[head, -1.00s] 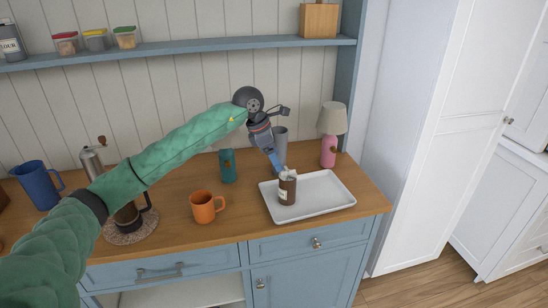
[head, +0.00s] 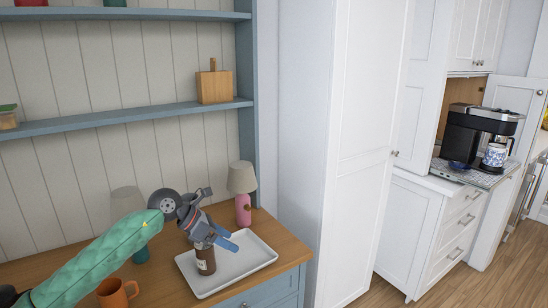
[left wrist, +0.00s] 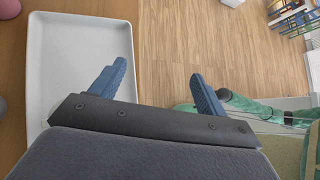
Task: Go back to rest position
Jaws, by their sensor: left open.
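My left gripper (head: 229,240) is open, with its blue fingers apart and nothing between them. In the head view it is above the white tray (head: 256,266), close to a brown jar with a pale label (head: 205,262) that stands on the tray. The gripper and wrist cover the jar's top. In the left wrist view the fingers (left wrist: 158,82) are spread over the tray's edge and the floor, and the tray (left wrist: 80,40) shows bare there. My right gripper is not in view.
A pink lamp (head: 243,212) stands behind the tray. An orange mug (head: 115,296) is at lower left on the wooden counter (head: 270,228). A shelf (head: 150,115) runs above. A tall white cabinet (head: 360,150) is right of the counter, and a coffee machine (head: 480,130) stands farther right.

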